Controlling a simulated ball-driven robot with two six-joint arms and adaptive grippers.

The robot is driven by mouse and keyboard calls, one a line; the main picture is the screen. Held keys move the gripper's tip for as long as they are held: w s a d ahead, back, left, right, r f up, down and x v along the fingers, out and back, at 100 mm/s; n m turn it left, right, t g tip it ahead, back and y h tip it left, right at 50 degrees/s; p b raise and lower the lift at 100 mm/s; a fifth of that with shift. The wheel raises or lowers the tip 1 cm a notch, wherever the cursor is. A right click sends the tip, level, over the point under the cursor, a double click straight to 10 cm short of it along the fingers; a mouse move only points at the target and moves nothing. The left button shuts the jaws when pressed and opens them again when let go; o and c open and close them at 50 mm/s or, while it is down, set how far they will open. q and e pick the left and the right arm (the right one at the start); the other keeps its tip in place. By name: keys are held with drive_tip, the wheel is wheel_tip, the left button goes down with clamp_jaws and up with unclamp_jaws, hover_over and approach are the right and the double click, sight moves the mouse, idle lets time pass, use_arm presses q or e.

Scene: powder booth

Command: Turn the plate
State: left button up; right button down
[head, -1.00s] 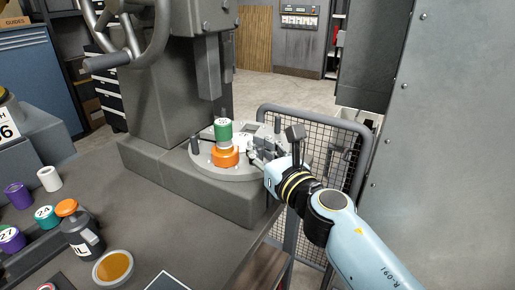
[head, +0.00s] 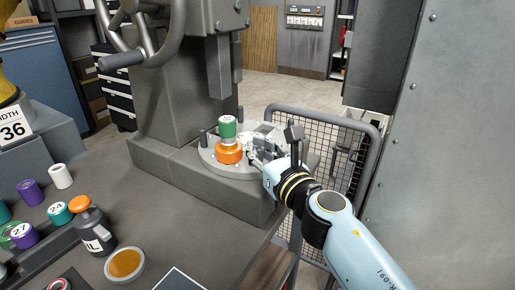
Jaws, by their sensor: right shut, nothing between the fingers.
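The plate (head: 222,167) is a round grey disc with short upright pegs, on the base of the grey press. On it stands an orange ring-shaped piece (head: 229,155) with a green-topped cylinder (head: 228,127) upright above it. My right gripper (head: 254,148) is shut and empty at the plate's right side, close to the pegs and the green and orange stack. Whether its fingers touch a peg is too small to tell. The gripper and wrist hide the plate's right part. My left gripper is not in view.
The press column and ram (head: 223,66) rise behind and above the plate. A wire mesh guard (head: 335,150) stands right of it. Colored cylinders (head: 60,214), an orange-capped bottle (head: 92,225) and a dish of amber liquid (head: 125,264) stand on the bench at left. The bench middle is clear.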

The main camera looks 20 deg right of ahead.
drive_tip(key=shift+s+a+f, duration=0.1)
drive_tip(key=shift+s+f, duration=0.1)
drive_tip(key=shift+f, duration=0.25)
drive_tip(key=c, duration=1.5)
unclamp_jaws()
drive_tip(key=shift+s+r, duration=0.3)
drive_tip(key=shift+c, duration=0.2)
drive_tip(key=shift+o, duration=1.3)
drive_tip(key=shift+w, duration=0.2)
drive_tip(key=shift+r, duration=0.1)
drive_tip(key=s, duration=0.4)
drive_tip(key=s+d, duration=0.1)
drive_tip(key=s, duration=0.7)
drive_tip(key=shift+d, duration=0.4)
